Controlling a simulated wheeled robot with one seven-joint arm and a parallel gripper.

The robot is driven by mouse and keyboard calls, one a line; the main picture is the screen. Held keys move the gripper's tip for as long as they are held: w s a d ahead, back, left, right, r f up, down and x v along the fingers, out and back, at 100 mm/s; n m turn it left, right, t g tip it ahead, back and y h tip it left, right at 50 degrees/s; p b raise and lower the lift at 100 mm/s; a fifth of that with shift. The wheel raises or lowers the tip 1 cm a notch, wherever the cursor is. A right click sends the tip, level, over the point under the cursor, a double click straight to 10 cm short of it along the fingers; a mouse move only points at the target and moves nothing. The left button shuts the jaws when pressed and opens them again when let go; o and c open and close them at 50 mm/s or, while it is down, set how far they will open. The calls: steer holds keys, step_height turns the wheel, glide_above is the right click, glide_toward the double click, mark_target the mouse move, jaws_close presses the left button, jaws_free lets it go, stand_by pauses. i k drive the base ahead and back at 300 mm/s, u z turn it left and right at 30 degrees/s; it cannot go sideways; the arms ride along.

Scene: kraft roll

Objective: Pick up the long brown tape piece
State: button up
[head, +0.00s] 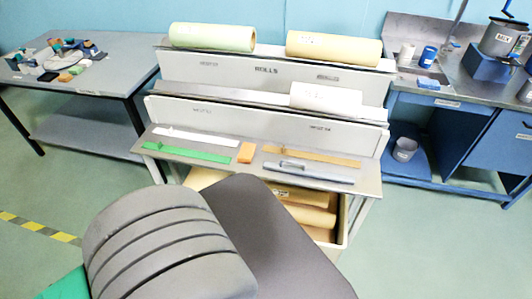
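A long brown tape piece (312,156) lies flat on the grey shelf at the front of the roll stand, right of centre. An orange block (246,153) lies just left of it, and a grey-blue tool (308,171) lies in front of it, towards me. A white strip (196,135) and a green strip (188,152) lie on the left part of the same shelf. Dark grey parts of my own body fill the lower middle of the head view. My gripper's fingers are not in view.
The roll stand (262,71) carries green, yellow and white rolls on its upper tiers. More rolls sit in a bin (341,236) below the shelf. A table (100,75) with small items stands left, a blue sink bench (440,100) right. Floor is open at both sides.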

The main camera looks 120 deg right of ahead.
mark_target(267, 149)
steer(key=z, duration=4.05)
